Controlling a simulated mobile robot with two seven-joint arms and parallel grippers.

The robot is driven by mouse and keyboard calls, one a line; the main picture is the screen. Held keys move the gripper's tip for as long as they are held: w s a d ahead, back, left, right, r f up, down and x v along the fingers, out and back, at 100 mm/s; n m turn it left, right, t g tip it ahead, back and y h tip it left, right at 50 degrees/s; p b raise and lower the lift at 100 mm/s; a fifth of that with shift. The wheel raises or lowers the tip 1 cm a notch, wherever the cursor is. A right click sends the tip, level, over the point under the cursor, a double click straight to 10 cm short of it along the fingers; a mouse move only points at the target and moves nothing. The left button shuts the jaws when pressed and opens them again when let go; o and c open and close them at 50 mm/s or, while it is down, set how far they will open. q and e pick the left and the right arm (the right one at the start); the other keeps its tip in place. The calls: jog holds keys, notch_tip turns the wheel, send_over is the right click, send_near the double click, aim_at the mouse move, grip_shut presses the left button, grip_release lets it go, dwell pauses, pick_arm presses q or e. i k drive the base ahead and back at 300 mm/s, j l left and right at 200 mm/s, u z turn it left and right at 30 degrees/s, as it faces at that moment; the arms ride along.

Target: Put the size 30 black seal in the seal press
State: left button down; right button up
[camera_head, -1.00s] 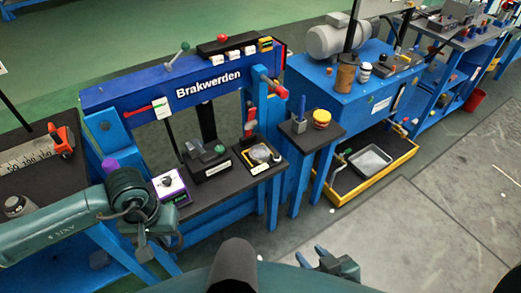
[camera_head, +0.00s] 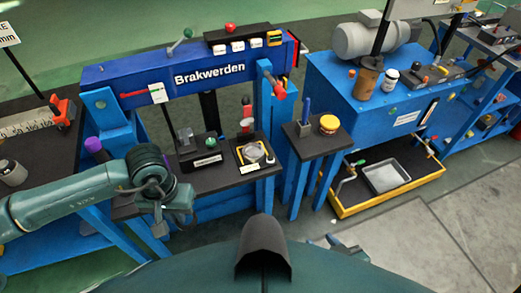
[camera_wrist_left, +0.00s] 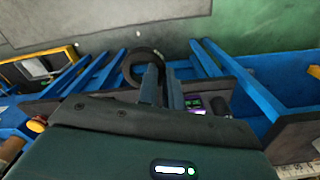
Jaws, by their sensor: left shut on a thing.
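A black ring (camera_wrist_left: 127,68), which looks like the seal, is at the fingertips of my left gripper (camera_wrist_left: 160,75) in the left wrist view. The fingers are shut on it; its size marking is not readable. In the head view my left gripper (camera_head: 160,226) hangs in front of the blue press bench, and the ring cannot be made out there. A black device with a green knob (camera_head: 205,159) stands on that bench, perhaps the seal press. My right gripper (camera_head: 340,246) shows only partly at the bottom, too little to tell its opening.
A blue frame marked Brakwerden (camera_head: 210,76) rises behind the bench. A yellow-edged tray (camera_head: 252,167) sits right of the black device. A small side table (camera_head: 309,143) holds a yellow-and-red jar.

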aim_at(254, 152)
jog(key=i+l+u, duration=0.1)
jog(key=l, duration=0.5)
jog(key=i+l, duration=0.1)
jog(key=l, duration=0.45)
jog(key=i+l+u, duration=0.15)
jog(key=l, duration=0.45)
jog(key=i, duration=0.4)
